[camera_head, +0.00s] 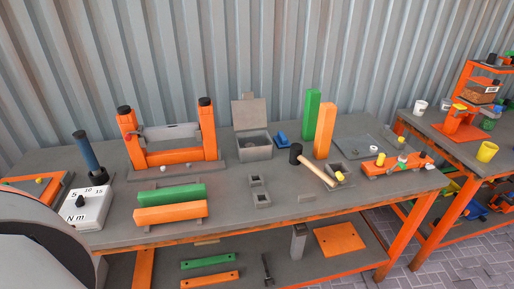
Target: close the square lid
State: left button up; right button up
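A grey square box (254,148) stands near the back middle of the table. Its square lid (249,112) is raised upright at the back of the box, so the box is open. Neither of my grippers is in view.
An orange frame (182,157) stands left of the box, and a blue piece (281,140) lies just right of it. Green (311,113) and orange (325,130) upright blocks and a hammer (318,171) are farther right. Two small grey square holders (262,199) are in front.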

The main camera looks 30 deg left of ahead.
aim_at(248, 114)
jog(key=u, duration=0.5)
jog(key=l+u, duration=0.2)
jog(key=u, duration=0.15)
jog(key=i+l+u, duration=0.1)
jog(key=l+u, duration=0.15)
jog(key=u, duration=0.15)
jog(key=l+u, duration=0.6)
jog(key=l, duration=0.2)
jog(key=k+l+u, duration=0.1)
jog(key=l+u, duration=0.2)
jog(key=k+l, duration=0.1)
jog(key=l, duration=0.25)
jog(key=l+u, duration=0.1)
jog(key=l, duration=0.25)
jog(key=k+l, duration=0.15)
jog(key=l, duration=0.2)
jog(key=i+l, duration=0.1)
jog(key=l, duration=0.4)
jog(key=l+u, duration=0.1)
jog(key=l, duration=0.4)
jog(key=z, duration=0.1)
jog(key=k+j+z, duration=0.15)
jog(key=j+z, duration=0.15)
jog(key=k+j+z, duration=0.3)
jog(key=i+j, duration=0.1)
jog(key=j, duration=0.05)
